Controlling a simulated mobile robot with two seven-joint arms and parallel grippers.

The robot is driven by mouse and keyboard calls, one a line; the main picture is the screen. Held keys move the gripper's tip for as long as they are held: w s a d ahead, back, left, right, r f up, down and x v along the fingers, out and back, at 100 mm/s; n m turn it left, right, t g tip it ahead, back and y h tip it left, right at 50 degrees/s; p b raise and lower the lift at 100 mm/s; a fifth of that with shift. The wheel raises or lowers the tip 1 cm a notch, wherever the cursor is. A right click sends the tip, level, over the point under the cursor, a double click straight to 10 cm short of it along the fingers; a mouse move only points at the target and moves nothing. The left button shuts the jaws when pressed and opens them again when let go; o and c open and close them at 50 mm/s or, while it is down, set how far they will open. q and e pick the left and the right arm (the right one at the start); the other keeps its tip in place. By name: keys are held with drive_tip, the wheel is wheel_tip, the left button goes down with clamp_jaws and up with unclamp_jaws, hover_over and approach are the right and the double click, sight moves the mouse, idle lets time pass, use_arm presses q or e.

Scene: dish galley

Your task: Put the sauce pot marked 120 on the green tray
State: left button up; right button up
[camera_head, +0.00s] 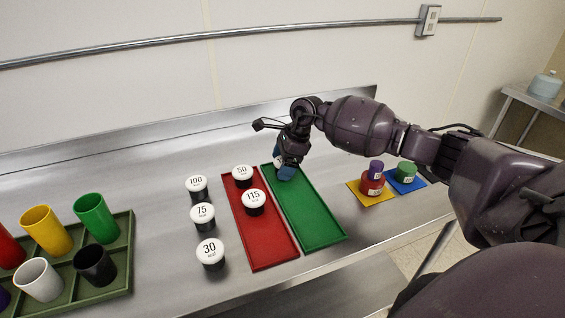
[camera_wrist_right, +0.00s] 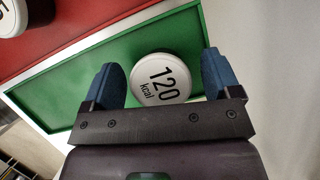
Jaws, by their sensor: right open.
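The sauce pot marked 120 (camera_wrist_right: 160,78) has a white lid and stands on the green tray in the right wrist view, between the two blue fingers of my right gripper (camera_wrist_right: 166,80). The fingers are open, with a gap on each side of the lid. In the head view my right gripper (camera_head: 286,172) is over the far end of the green tray (camera_head: 318,222) and hides the pot. The left gripper is out of view.
The red tray (camera_head: 268,240) beside it holds pots marked 50 (camera_head: 242,174) and 115 (camera_head: 253,200). Pots 100 (camera_head: 196,186), 75 (camera_head: 203,214) and 30 (camera_head: 210,251) stand left of it. A cup rack (camera_head: 125,255) is at left; stacked pots (camera_head: 372,182) are at right.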

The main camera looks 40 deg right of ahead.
drive_tip(key=shift+r, duration=0.15)
drive_tip(key=shift+d+r, duration=0.15)
drive_tip(key=shift+r, duration=0.15)
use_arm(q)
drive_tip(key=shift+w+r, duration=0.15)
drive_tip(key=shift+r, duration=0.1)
use_arm(e)
drive_tip(key=v, duration=1.1)
drive_tip(key=shift+s, duration=0.15)
drive_tip(key=shift+d+r, duration=0.1)
drive_tip(key=shift+r, duration=0.05)
